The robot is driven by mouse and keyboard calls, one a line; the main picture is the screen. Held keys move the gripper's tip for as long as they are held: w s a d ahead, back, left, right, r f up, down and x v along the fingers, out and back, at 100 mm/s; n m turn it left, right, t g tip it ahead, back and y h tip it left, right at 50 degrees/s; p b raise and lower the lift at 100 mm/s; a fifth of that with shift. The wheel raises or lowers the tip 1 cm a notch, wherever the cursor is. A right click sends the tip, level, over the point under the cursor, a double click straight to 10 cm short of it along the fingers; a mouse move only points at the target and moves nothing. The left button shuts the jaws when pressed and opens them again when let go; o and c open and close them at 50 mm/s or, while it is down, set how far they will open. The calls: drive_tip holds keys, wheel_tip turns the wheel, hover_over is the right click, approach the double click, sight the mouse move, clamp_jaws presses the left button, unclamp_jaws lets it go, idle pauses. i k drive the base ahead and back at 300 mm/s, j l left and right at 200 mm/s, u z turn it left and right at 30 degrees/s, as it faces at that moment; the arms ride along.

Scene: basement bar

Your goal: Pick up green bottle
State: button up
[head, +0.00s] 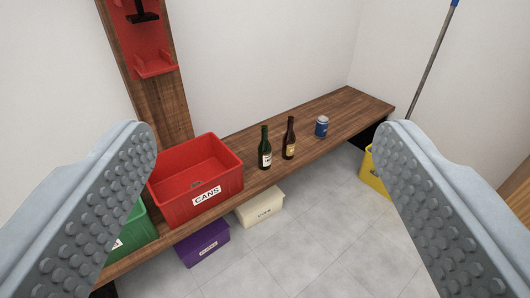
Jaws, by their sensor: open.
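The green bottle (265,148) stands upright on the wooden bench (345,108), right of the red crate. It is dark green with a pale label. My gripper (268,140) is open, with one grey studded finger at the left of the picture and one at the right. The bottle shows between the fingers but farther away, on the bench. Nothing is held between the fingers.
A brown bottle (289,138) stands close to the right of the green one, then a blue can (322,126). The red crate (222,191) is marked CANS. Green (139,228), purple (203,246), cream (261,208) and yellow (373,176) containers are nearby. A pole (432,62) leans at right.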

sight(264, 148)
drive_tip(key=i+z, duration=0.15)
drive_tip(key=i, duration=0.35)
drive_tip(key=i+j+z, duration=0.15)
drive_tip(key=i, duration=0.35)
drive_tip(key=i+j+z, duration=0.15)
drive_tip(key=i, duration=0.3)
drive_tip(key=i+l, duration=0.05)
